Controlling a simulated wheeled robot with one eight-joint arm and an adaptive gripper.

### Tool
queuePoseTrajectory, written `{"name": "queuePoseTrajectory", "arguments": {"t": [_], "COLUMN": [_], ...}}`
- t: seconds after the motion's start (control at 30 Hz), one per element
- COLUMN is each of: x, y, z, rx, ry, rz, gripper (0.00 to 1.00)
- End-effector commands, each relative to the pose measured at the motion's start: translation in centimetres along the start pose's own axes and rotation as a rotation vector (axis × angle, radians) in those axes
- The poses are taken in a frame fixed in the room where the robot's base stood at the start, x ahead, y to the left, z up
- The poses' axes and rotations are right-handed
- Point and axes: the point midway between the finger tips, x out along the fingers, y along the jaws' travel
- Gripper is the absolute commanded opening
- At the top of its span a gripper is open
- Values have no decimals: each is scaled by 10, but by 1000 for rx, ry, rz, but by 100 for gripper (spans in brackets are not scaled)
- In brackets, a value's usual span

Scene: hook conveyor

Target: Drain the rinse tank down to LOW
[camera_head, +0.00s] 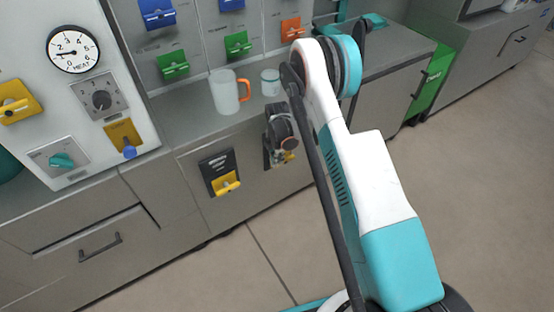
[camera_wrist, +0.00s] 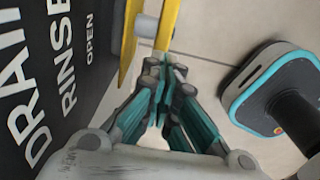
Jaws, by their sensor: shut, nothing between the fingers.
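In the wrist view a black plate (camera_wrist: 40,85) lettered "DRAIN", "RINSE" and "OPEN" fills the left side. A yellow valve handle (camera_wrist: 168,25) with a grey stem stands out from it at the top. My gripper (camera_wrist: 166,72) is shut and empty, its fingertips just below the handle's end; I cannot tell whether they touch. In the head view my gripper (camera_head: 286,143) is in front of the right valve on the cabinet front and hides most of it. A bit of yellow handle (camera_head: 289,156) shows there. The rinse tank's level cannot be read.
Another black plate with a yellow handle (camera_head: 226,183) is to the left. A round gauge (camera_head: 73,49) is on the left panel. The floor (camera_head: 440,150) at right is clear.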

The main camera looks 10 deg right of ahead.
Motion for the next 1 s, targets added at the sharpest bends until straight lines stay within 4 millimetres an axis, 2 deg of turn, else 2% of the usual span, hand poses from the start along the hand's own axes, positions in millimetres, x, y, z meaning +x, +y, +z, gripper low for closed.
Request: {"name": "queuePoseTrajectory", "arguments": {"t": [1.0], "x": [7], "y": [0], "z": [-7], "rx": [0], "ry": [-123], "rz": [0], "gripper": [0]}}
